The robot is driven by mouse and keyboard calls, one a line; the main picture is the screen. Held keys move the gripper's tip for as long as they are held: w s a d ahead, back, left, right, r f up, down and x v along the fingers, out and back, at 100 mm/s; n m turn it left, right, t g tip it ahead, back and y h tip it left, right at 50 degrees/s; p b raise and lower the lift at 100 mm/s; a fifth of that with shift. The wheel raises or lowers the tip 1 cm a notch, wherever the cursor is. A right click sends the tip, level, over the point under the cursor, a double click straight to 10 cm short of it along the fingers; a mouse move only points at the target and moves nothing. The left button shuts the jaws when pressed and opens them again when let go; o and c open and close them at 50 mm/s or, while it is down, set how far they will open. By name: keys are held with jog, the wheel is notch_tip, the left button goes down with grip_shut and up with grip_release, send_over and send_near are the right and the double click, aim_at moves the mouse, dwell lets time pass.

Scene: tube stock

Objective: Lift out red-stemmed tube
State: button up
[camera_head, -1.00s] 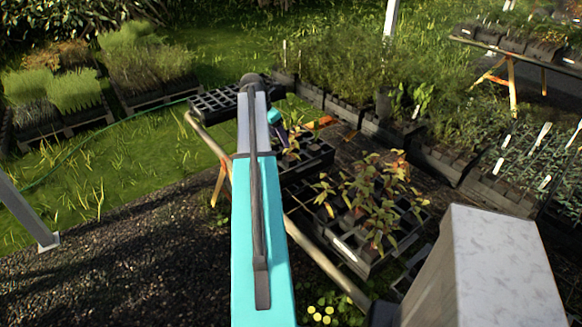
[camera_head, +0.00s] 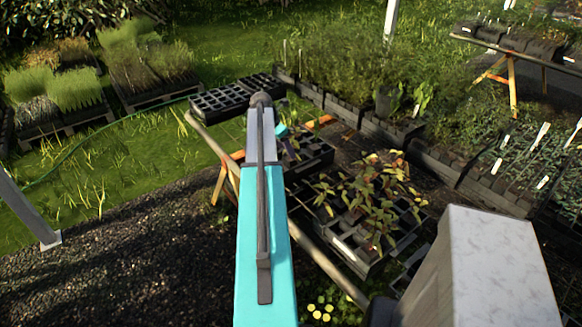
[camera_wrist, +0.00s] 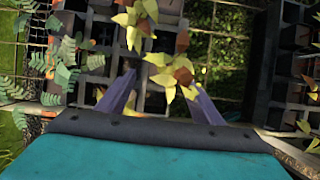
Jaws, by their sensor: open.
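A green-leaved plant (camera_wrist: 62,72) is to the left. In the head view my arm covers much of the gripper, over the smaller black tray (camera_head: 318,152). Leafy plants with reddish and yellow leaves (camera_head: 375,190) stand in the nearer tray (camera_head: 365,268). I cannot tell which tube has the red stem.
An empty black cell tray (camera_head: 222,100) lies at the bench's far left end. A wooden rail (camera_head: 325,262) runs along the bench's near edge. Dense potted plants (camera_head: 340,75) line the back. A pale grey block (camera_head: 500,265) fills the lower right. Gravel lies open at left.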

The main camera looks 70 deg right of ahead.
aim_at(289, 158)
jog(key=shift+f, duration=0.1)
jog(key=shift+p+x, duration=0.75)
jog(key=shift+x, duration=0.2)
jog(key=shift+p+x, duration=0.45)
jog(key=shift+x, duration=1.05)
jog(key=shift+s+a, duration=0.1)
jog(key=shift+s, duration=0.05)
grip_shut()
